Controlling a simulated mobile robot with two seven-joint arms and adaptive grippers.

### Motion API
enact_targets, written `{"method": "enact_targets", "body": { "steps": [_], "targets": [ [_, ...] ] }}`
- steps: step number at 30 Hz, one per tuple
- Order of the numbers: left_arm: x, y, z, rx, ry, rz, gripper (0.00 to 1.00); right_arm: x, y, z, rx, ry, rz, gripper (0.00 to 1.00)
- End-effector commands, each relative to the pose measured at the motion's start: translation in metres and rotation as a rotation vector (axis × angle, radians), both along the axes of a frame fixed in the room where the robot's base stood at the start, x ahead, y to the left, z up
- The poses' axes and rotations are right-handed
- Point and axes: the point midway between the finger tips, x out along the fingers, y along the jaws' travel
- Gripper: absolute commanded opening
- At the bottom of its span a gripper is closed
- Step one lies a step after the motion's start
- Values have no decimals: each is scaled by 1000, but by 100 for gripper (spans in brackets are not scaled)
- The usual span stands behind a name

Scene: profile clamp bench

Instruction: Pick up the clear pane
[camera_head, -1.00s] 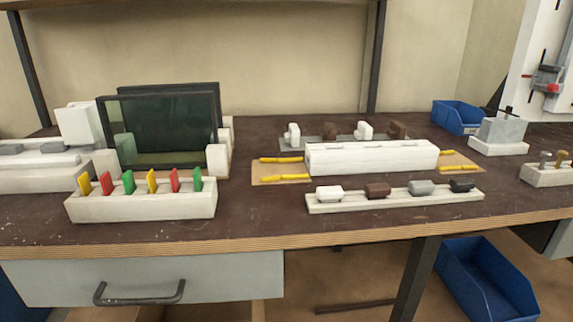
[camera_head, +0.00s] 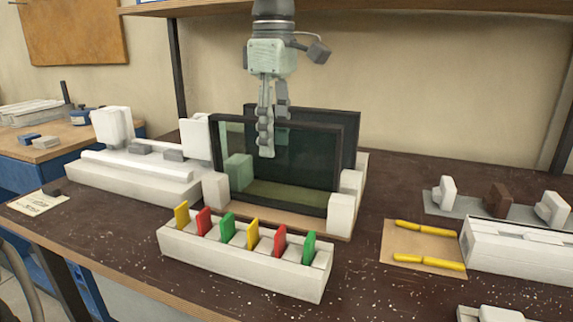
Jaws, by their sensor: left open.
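The clear pane (camera_head: 305,170), see-through glass in a dark frame, stands upright in a rack with white end blocks (camera_head: 342,212). A darker framed pane (camera_head: 350,130) stands close behind it. My left gripper (camera_head: 274,138) points down from above, open, at the top edge of the clear pane. One finger hangs in front of the glass. The other finger is farther back and seems to pass behind the top edge, though I cannot tell how deep it is. No contact is visible. My right gripper is not in view.
A white holder (camera_head: 240,262) with several yellow, red and green tabs stands in front of the rack. A white fixture (camera_head: 135,170) stands to the left. Yellow rods (camera_head: 428,262) on a tan board and a white block (camera_head: 520,250) lie to the right.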

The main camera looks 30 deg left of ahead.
Motion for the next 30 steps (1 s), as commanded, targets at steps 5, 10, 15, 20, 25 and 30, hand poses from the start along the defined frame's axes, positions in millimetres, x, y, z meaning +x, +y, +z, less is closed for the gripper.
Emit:
{"method": "enact_targets", "body": {
  "steps": [5,10,15,20,25,30],
  "targets": [
    [2,-5,-23,-2,1,0,45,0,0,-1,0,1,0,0],
    [4,-8,-47,-3,-1,0,45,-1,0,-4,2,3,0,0],
    [5,-8,-56,-4,-3,1,45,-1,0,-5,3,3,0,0],
    [5,-8,-56,-4,-4,2,45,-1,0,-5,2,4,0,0],
    [5,-8,-55,-4,-4,2,25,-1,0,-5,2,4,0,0],
    [5,-8,-55,-4,-4,2,4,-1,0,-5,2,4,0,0]
  ]
}}
